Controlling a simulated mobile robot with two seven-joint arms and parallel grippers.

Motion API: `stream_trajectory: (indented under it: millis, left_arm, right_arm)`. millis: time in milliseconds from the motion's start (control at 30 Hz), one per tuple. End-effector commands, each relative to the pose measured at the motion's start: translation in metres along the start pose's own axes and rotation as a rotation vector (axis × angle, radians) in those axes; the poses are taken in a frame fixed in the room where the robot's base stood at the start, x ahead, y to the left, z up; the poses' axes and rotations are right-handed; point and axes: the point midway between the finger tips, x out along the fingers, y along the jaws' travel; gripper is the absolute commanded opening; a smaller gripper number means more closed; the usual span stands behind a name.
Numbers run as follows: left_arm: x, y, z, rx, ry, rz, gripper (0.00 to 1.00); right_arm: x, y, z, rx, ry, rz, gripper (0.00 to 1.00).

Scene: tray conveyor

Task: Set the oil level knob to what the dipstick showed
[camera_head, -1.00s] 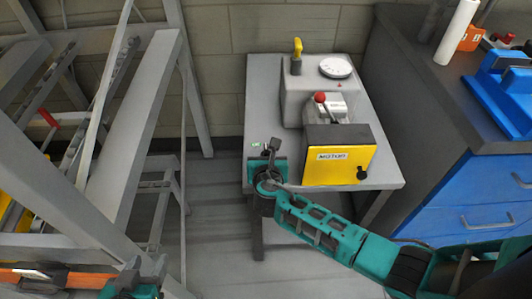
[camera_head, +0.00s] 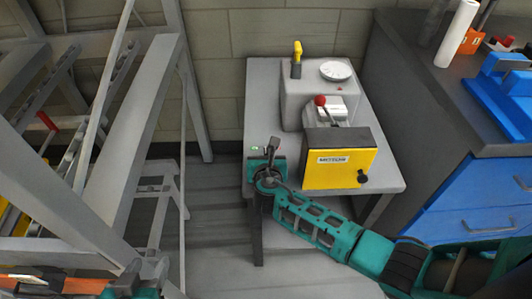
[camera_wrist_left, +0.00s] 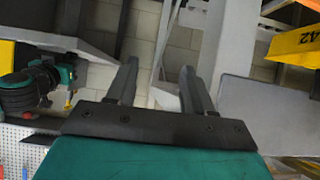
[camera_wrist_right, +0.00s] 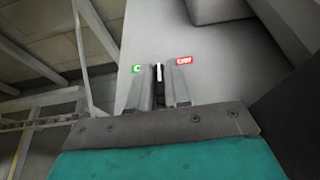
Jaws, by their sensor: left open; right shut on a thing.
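My right gripper (camera_head: 272,150) is at the left front corner of the grey table (camera_head: 385,172). In the right wrist view (camera_wrist_right: 160,85) its fingers are closed on a narrow dark knob (camera_wrist_right: 158,72) with a white line pointing away from me. A green label (camera_wrist_right: 138,69) lies left of the knob and a red label (camera_wrist_right: 184,60) right of it; their print is too small to read surely. The dipstick with a yellow handle (camera_head: 297,50) stands upright in the grey housing (camera_head: 305,100). My left gripper (camera_wrist_left: 160,78) is open and empty, away from the table.
On the table are a round white dial (camera_head: 336,69), a red-balled lever (camera_head: 320,101) and a yellow-fronted box (camera_head: 338,170) with a black knob (camera_head: 363,177). A grey frame (camera_head: 140,130) stands left, a blue-drawered bench (camera_head: 470,200) right. Floor between frame and table is clear.

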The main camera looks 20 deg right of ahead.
Motion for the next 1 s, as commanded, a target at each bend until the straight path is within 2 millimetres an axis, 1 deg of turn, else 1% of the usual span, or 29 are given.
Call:
stream_trajectory:
  millis: [267,467,733,1000]
  left_arm:
    - [0.001,-0.002,0.002,0.001,-0.004,-0.003,0.52]
    - [0.001,-0.002,0.003,0.002,-0.005,-0.003,0.52]
    - [0.004,-0.001,0.006,0.001,-0.006,0.001,0.52]
    - [0.01,0.006,0.009,-0.001,0.001,0.019,0.52]
  right_arm:
    - [0.0,0.001,0.0,0.006,0.001,-0.015,0.0]
    - [0.0,0.002,0.0,0.038,0.001,-0.087,0.0]
    - [0.001,0.003,-0.001,0.117,0.001,-0.28,0.0]
    - [0.002,0.004,-0.002,0.204,0.0,-0.489,0.0]
